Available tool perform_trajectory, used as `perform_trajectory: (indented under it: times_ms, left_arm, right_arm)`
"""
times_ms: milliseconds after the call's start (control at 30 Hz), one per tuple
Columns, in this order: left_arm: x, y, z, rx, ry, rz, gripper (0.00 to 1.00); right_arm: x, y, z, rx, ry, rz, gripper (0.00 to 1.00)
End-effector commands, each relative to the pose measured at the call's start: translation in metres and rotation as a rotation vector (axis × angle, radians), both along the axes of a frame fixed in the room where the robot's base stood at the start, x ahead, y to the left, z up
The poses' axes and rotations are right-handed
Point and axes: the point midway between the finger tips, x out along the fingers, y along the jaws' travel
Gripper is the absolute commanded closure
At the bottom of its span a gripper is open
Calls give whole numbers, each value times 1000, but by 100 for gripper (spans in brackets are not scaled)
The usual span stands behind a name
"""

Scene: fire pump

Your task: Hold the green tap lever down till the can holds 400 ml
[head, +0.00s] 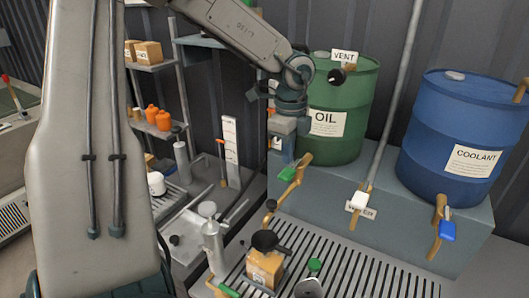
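The green tap lever (287,174) sits on the brass tap (297,178) at the front of the green OIL drum (340,125). My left gripper (284,152) points down just above the lever. I cannot tell whether it touches the lever, and its finger gap is not clear. A tan labelled container with a black funnel-like top (265,241) stands on the grating below and may be the can. Its inside and any liquid level are hidden. My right gripper is not in view.
A blue COOLANT drum (455,125) with a blue-levered tap (440,220) stands at the right. A grey pipe (398,85) rises between the drums. A grey bottle (213,248) and a green-capped item (312,280) flank the tan container. The grating's right part (375,275) is clear.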

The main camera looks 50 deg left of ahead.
Motion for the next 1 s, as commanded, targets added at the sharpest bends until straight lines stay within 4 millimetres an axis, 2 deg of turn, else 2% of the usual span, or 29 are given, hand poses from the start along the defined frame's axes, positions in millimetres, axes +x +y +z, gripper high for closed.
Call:
perform_trajectory:
  times_ms: [167, 667, 1000]
  left_arm:
    - [-1, 0, 1, 0, 0, 0, 100]
    - [-27, -9, 37, -1, -1, 1, 100]
    - [-29, -9, 39, 0, 1, 1, 100]
  right_arm:
    - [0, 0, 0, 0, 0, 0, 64]
    - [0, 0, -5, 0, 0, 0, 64]
    - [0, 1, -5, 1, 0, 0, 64]
